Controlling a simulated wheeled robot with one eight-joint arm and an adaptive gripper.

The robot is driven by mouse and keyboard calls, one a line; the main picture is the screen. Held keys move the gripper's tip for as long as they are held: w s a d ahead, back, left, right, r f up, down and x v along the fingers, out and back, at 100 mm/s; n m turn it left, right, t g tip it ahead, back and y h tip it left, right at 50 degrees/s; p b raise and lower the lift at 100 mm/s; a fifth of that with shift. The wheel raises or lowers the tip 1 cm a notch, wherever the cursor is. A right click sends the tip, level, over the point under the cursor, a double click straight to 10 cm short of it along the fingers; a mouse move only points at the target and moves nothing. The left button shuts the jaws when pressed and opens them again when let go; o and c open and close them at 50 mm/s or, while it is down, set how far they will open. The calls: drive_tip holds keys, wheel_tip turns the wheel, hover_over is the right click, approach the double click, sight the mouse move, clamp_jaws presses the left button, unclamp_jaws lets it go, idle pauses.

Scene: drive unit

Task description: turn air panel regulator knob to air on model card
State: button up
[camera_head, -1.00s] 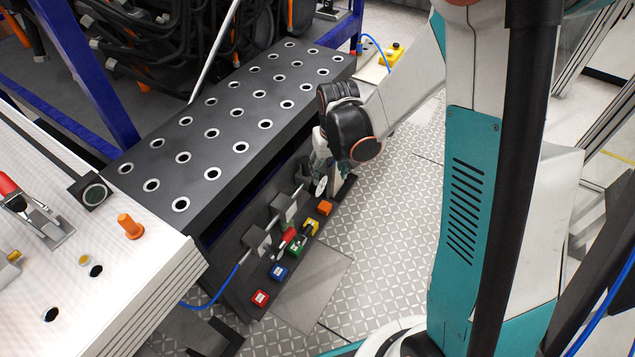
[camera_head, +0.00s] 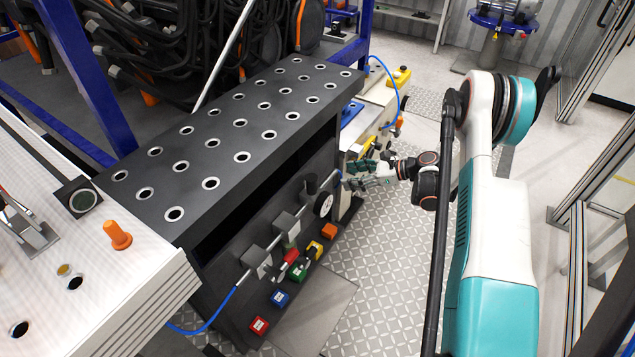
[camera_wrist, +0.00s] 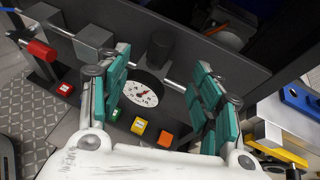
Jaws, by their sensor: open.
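The air panel (camera_head: 275,225) is a dark upright plate on the front of the black perforated bench. Its black cylindrical regulator knob (camera_head: 312,183) stands above a round white gauge (camera_head: 323,206). The wrist view shows the knob (camera_wrist: 160,46) and the gauge (camera_wrist: 143,92) with a red needle, both framed between my fingers. My gripper (camera_head: 350,179) is open and empty, just right of the knob in the head view. In the wrist view its teal finger pads (camera_wrist: 160,70) stand on either side, apart from the knob.
A silver pipe runs through grey blocks (camera_head: 285,222) on the panel. A red-handled valve (camera_head: 291,256) and several coloured buttons (camera_head: 280,298) sit lower. A blue hose (camera_head: 215,300) leaves at the left. Patterned floor (camera_head: 390,270) is free in front.

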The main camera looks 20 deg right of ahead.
sight(316, 178)
drive_tip(key=shift+m, duration=0.3)
drive_tip(key=b+x, duration=0.4)
drive_tip(key=x, duration=0.9)
drive_tip(key=shift+w, duration=0.35)
drive_tip(key=c, duration=1.1)
